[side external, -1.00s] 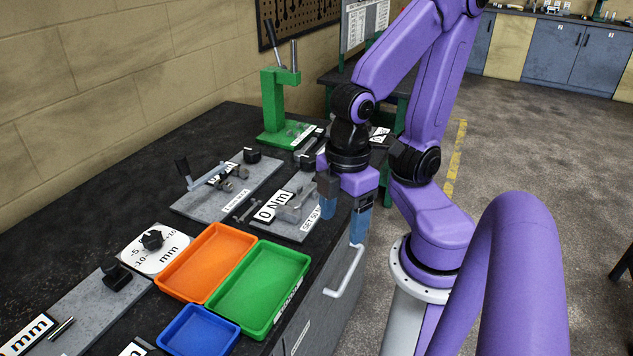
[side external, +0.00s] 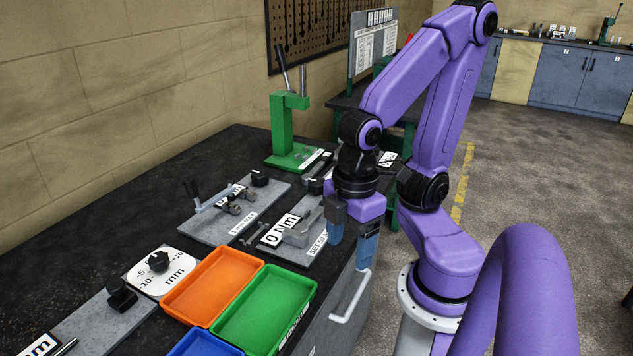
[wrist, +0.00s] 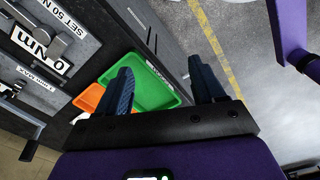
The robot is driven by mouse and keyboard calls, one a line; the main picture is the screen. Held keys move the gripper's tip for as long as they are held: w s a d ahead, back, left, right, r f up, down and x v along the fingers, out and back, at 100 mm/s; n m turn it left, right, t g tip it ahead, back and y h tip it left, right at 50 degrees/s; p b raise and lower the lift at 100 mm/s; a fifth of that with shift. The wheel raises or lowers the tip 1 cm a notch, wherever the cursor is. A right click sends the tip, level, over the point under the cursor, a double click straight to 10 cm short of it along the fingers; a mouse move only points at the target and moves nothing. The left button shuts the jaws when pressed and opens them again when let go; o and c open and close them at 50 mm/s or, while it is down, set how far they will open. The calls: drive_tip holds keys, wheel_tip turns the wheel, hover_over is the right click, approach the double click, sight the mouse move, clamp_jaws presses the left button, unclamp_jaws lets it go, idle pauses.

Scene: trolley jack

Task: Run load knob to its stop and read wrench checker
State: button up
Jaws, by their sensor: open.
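The wrench checker is a grey plate on the bench, with a "0 Nm" card (side external: 280,230) and a "SET 50 N…" label (side external: 317,243) partly hidden by my gripper. A grey metal block (side external: 300,237) stands on it. The card (wrist: 40,48) and label (wrist: 66,14) also show at upper left in the wrist view. I cannot clearly pick out the load knob. My gripper (side external: 351,243) is open and empty, fingers pointing down, just right of the checker beside the bench's front edge. In the wrist view, its two fingers (wrist: 160,75) stand wide apart with nothing between them.
A plate with a black-handled lever (side external: 192,190) is left of the checker. A green press (side external: 288,130) stands behind. A drawer handle (side external: 350,305) juts from the bench front.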

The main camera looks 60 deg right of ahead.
drive_tip(key=w+d+r, duration=0.2)
drive_tip(key=w, duration=0.7)
wheel_tip(320, 180, up, 4)
hover_over(316, 182)
drive_tip(key=shift+m, duration=0.3)
wheel_tip(316, 182, down, 17)
drive_tip(key=shift+w+d+f, duration=0.1)
drive_tip(key=shift+f, duration=0.05)
drive_tip(key=c, duration=0.8)
